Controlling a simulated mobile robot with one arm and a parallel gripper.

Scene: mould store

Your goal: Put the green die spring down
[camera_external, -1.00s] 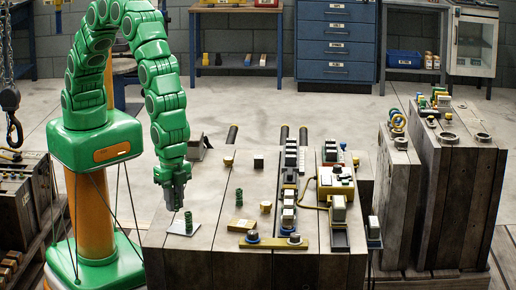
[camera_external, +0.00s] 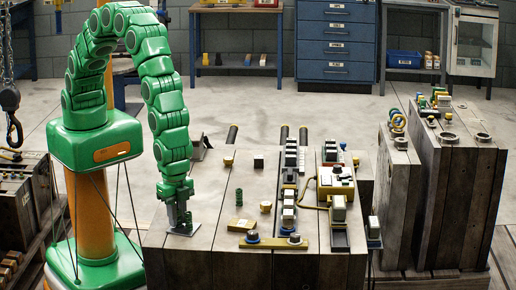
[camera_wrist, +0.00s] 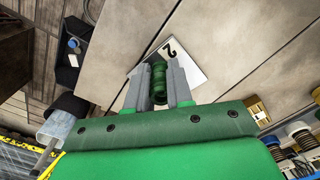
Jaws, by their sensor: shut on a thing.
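My gripper (camera_external: 181,222) points down at the front left of the wooden block top, low over a pale square plate (camera_external: 184,230). It is shut on a green die spring (camera_wrist: 158,82), which shows between the two grey fingers in the wrist view. The spring is at the plate, which bears a dark mark like a 2 in the wrist view (camera_wrist: 187,62). In the external view the fingers mostly hide this spring. A second green spring (camera_external: 239,197) stands upright to the right, apart from my gripper.
A yellowish block (camera_external: 242,226) lies right of the plate. A brass-coloured bar with dark knobs (camera_external: 272,242) lies near the front edge. Rows of clamps and fittings (camera_external: 289,200) fill the right side. The top behind the plate is mostly clear.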

